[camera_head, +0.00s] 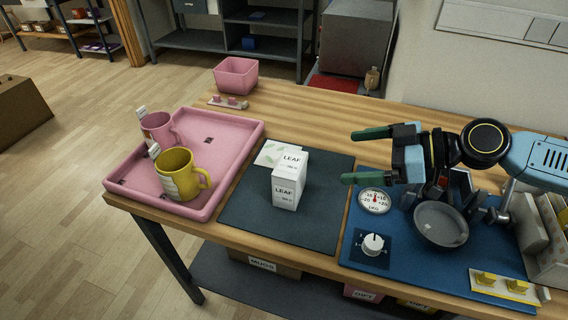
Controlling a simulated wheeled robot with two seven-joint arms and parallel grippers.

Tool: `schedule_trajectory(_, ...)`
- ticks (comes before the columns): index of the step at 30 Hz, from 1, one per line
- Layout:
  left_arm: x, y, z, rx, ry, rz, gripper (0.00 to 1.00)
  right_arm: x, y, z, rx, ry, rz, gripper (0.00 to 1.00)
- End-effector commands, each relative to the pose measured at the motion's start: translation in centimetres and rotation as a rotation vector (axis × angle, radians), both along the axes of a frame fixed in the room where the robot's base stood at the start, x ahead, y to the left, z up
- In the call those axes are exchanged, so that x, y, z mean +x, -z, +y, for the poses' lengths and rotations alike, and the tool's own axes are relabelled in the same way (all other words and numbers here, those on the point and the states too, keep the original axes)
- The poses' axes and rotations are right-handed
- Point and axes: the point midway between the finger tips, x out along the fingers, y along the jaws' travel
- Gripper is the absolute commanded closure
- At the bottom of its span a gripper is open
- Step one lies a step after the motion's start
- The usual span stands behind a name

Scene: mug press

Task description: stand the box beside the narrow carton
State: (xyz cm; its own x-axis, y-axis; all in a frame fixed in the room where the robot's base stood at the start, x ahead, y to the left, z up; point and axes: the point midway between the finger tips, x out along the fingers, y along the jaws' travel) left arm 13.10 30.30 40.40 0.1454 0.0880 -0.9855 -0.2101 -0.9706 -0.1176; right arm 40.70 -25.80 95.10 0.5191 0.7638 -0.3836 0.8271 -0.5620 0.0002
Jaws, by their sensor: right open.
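A white carton (287,192) labelled LEAF stands upright on the dark mat (240,212). My left gripper is not in view.
A pink tray (232,150) on the left holds a yellow mug (178,172) and a pink mug (157,127). A blue mat (400,258) on the right carries a dial (375,201), a knob (373,243) and a grey dish (440,224). The dark mat's front is clear.

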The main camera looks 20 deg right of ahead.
Motion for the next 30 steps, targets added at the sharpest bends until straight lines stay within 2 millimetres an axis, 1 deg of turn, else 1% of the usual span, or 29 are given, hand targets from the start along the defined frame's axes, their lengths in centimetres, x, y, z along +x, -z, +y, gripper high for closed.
schedule_trajectory(7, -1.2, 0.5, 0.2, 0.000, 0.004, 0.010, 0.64, 1.3, 0.6, 1.9, 0.005, -0.003, -0.005, 0.00)
schedule_trajectory(15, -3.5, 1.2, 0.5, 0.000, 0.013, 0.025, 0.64, 3.3, 2.2, 5.1, 0.005, -0.003, 0.000, 0.00)
schedule_trajectory(18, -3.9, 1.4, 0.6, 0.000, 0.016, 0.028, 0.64, 3.7, 2.7, 5.8, 0.003, -0.004, 0.000, 0.00)
schedule_trajectory(23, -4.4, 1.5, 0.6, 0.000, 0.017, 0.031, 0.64, 4.1, 3.0, 6.4, 0.002, -0.004, 0.001, 0.00)
schedule_trajectory(30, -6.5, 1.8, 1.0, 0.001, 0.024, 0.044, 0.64, 5.3, 4.0, 9.4, 0.004, -0.005, -0.001, 0.00)
